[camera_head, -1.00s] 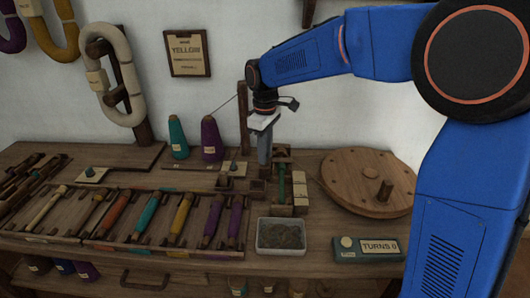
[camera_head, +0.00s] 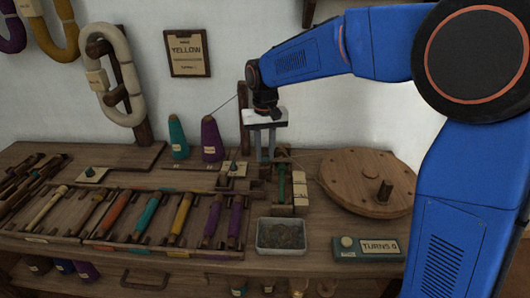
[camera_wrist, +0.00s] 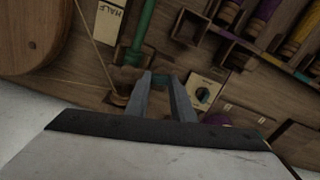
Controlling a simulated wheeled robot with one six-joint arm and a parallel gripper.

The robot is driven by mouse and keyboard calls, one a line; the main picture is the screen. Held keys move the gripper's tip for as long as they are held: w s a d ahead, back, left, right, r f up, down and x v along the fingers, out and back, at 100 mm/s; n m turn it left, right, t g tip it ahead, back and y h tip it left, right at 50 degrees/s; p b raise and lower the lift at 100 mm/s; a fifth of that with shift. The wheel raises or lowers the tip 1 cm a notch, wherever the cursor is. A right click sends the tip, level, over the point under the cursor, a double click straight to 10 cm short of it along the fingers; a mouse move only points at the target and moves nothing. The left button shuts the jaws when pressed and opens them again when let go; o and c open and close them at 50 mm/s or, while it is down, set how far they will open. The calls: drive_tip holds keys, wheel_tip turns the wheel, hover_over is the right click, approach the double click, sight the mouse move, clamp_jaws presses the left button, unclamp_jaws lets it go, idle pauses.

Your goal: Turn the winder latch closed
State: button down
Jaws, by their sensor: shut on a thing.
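My gripper (camera_head: 264,158) points down at the back of the winder, just behind a green bobbin (camera_head: 281,185). In the wrist view its two fingers (camera_wrist: 164,78) come close together on a small dark wooden piece at the bobbin's back end, which I take to be the winder latch. The fingers hide most of the latch, so its exact angle cannot be told. The green bobbin (camera_wrist: 142,32) lies lengthwise in front of the fingers, in line with the winder.
A round wooden wheel with a peg (camera_head: 385,190) is to the right. A counter box (camera_head: 366,249) reads TURNS 0. A metal tray (camera_head: 282,236) stands in front. Teal (camera_head: 178,138) and purple (camera_head: 212,139) cones stand behind left. Racked bobbins fill the left front.

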drive_tip(key=shift+m, duration=1.3)
drive_tip(key=shift+r, duration=0.1)
drive_tip(key=c, duration=1.5)
unclamp_jaws()
drive_tip(key=shift+r, duration=8.65)
